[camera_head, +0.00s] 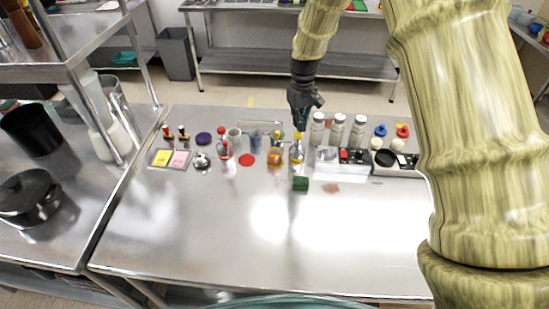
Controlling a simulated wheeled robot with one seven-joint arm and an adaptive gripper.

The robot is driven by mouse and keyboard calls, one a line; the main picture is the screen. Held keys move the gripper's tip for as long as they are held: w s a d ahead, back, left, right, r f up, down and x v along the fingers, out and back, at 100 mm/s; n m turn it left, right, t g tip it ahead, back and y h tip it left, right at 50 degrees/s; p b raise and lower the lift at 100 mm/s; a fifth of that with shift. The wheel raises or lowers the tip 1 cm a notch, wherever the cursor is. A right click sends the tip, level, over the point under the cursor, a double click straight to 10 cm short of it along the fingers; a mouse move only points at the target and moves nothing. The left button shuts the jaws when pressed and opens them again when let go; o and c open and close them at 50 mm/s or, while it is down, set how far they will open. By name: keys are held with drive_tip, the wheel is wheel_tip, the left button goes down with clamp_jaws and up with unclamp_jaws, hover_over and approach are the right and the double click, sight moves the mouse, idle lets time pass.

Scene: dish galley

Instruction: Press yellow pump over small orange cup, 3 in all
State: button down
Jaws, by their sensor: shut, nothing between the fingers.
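My gripper (303,124) points down, shut and empty, at the back of the steel table. A bottle with a yellow upper part (297,155), which looks like the yellow pump, stands just below the fingertips. Whether the fingertips touch its top I cannot tell. A small orange cup (274,157) stands just left of that bottle. Whether the spout is over the cup is too small to tell.
A red-topped bottle (222,145) and a red disc (247,160) are to the left. A green block (300,184) lies in front. Several grey-lidded jars (337,130) stand right of my gripper. The front of the steel table (200,240) is clear.

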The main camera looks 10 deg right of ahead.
sight(299, 133)
drive_tip(key=shift+f+b, duration=0.7)
drive_tip(key=shift+f, duration=1.25)
drive_tip(key=shift+s+r, duration=0.1)
drive_tip(key=shift+r+p, duration=1.3)
drive_tip(key=shift+r, duration=0.6)
drive_tip(key=shift+r, duration=0.15)
drive_tip(key=shift+r+p, duration=1.8)
drive_tip(key=shift+r, duration=1.05)
